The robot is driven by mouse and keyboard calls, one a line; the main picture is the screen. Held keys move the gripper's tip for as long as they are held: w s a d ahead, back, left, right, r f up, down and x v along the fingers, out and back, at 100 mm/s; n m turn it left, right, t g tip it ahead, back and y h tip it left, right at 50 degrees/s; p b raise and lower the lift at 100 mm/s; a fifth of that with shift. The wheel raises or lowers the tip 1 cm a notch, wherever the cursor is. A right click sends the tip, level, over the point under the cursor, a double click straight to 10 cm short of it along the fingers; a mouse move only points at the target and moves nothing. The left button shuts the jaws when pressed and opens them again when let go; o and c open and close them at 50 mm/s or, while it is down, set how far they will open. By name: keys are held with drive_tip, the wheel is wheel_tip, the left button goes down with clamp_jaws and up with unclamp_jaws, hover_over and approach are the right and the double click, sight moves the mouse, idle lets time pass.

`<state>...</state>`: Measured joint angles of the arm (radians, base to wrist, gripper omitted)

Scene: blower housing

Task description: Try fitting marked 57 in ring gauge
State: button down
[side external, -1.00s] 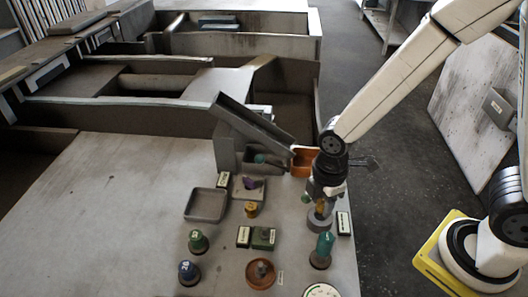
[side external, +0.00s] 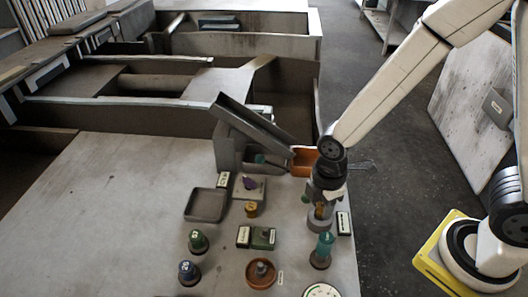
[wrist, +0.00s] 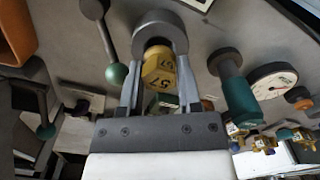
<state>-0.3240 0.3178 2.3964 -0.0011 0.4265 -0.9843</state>
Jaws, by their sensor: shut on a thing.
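My gripper (wrist: 157,78) is shut on a yellow fitting (wrist: 159,68) with 57 marked on its face. The fingers hold it from both sides. The grey ring gauge (wrist: 160,22) shows just past the fingertips in the wrist view, its opening partly hidden by the fitting. In the side view, my gripper (side external: 322,206) points down over the ring gauge (side external: 319,226), which stands on the table. The fitting is mostly hidden there. I cannot tell whether its far end is inside the ring or just above it.
A teal cylinder on a dark base (side external: 323,246) stands close in front of the gauge, beside a round dial (side external: 320,291). A green-balled rod (wrist: 117,73) is close to the left finger. An orange bin (side external: 304,160) stands behind. The table's left side is clear.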

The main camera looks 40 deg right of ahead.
drive_tip(key=shift+f, duration=0.6)
idle(1.4)
unclamp_jaws()
drive_tip(key=shift+r, duration=0.1)
drive_tip(key=shift+r, duration=3.65)
drive_tip(key=shift+d, duration=0.1)
drive_tip(key=d+m+t, duration=0.2)
drive_tip(key=d+m, duration=0.7)
drive_tip(key=m, duration=0.6)
drive_tip(key=shift+w+f+t, duration=0.15)
drive_tip(key=shift+f+t, duration=0.1)
drive_tip(key=shift+t, duration=0.05)
